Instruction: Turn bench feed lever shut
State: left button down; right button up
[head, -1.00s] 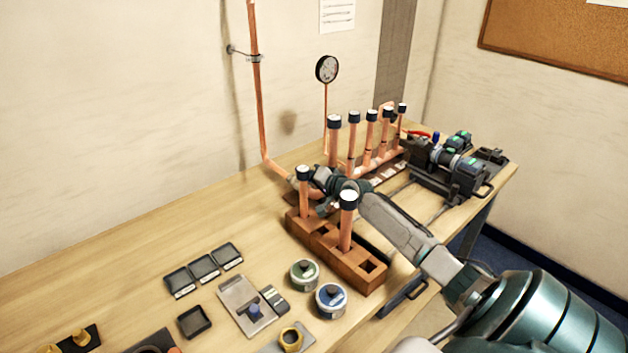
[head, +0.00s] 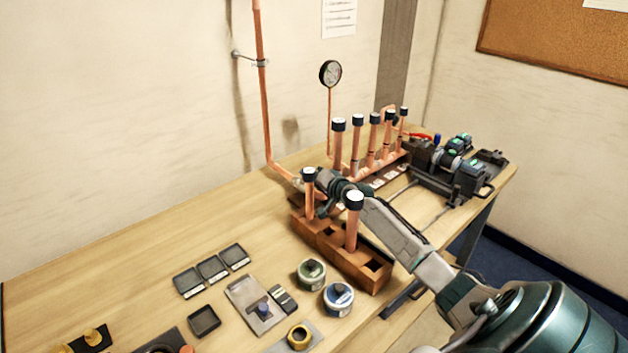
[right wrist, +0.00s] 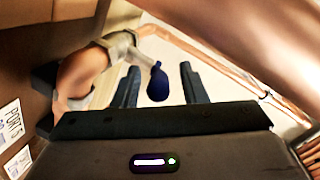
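The bench feed lever has a dark blue grip (right wrist: 158,84), seen in the right wrist view on a thin metal arm from a pale valve body (right wrist: 121,46). My right gripper (right wrist: 161,78) is open, with one finger on each side of the blue grip. A gap shows on the right side; the left finger looks close to the grip, and I cannot tell if it touches. In the head view my right gripper (head: 325,186) is by the low end of the copper feed pipe (head: 262,100), and the lever is hidden there. My left gripper is not in view.
A wooden block (head: 345,262) holding upright capped copper tubes stands just in front of my right gripper. The copper manifold (head: 375,160) and a gauge (head: 330,73) stand behind. Tins (head: 339,298) and small trays (head: 212,268) lie nearer.

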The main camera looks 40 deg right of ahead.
jog(key=v, duration=0.7)
jog(key=shift+s+p, duration=0.2)
jog(key=shift+p, duration=0.15)
jog(key=shift+c, duration=0.5)
